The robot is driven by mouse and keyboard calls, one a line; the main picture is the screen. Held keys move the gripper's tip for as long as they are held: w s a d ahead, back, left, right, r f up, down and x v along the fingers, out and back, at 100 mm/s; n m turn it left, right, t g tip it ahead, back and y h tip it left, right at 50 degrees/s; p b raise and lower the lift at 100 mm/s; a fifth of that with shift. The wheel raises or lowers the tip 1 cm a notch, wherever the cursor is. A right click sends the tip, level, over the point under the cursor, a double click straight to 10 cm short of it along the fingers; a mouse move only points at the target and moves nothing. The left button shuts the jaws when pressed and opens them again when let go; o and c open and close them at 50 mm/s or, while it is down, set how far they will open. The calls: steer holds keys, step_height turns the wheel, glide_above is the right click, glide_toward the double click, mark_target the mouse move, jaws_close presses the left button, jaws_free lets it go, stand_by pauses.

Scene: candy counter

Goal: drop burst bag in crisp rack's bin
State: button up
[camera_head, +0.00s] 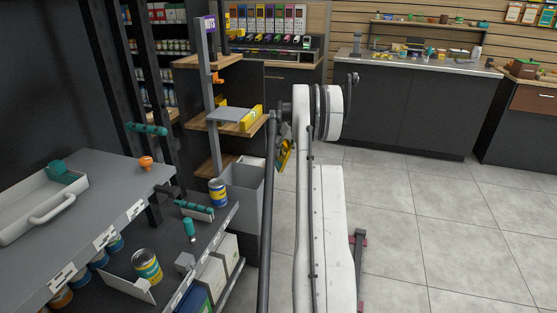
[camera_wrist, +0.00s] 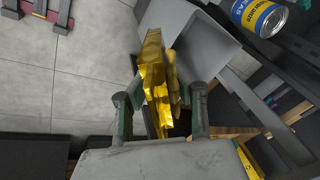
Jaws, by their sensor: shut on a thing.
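The burst bag is a shiny yellow-gold packet (camera_wrist: 155,72), upright in the wrist view between the green-edged fingers of my gripper (camera_wrist: 160,106). My gripper is shut on it. In the head view a bit of the yellow bag (camera_head: 285,156) shows beside my arm, which hides most of the gripper. The grey open bin (camera_head: 243,186) stands on the floor at the foot of the wooden-shelved rack (camera_head: 208,122), left of and below the bag. In the wrist view the bin (camera_wrist: 212,42) lies just beyond the bag, which overlaps its edge; I cannot tell the height between them.
A dark shelf (camera_head: 212,222) with a yellow-blue can (camera_head: 217,192) stands close left of the bin. A grey counter (camera_head: 110,185) with a white tray (camera_head: 38,212) is at left. A yellow box (camera_head: 251,117) lies on the rack. The tiled floor (camera_head: 400,215) at right is mostly clear.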

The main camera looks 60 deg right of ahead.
steer(key=shift+w+a+f, duration=0.2)
steer(key=shift+w+f, duration=0.8)
steer(key=shift+f, duration=0.15)
steer(key=w+a+f+b, duration=0.2)
steer(key=w+f, duration=0.1)
steer(key=w, duration=0.6)
steer(key=shift+w+a, duration=0.15)
steer(key=shift+w, duration=0.15)
steer(key=o, duration=1)
steer(key=v, duration=1.2)
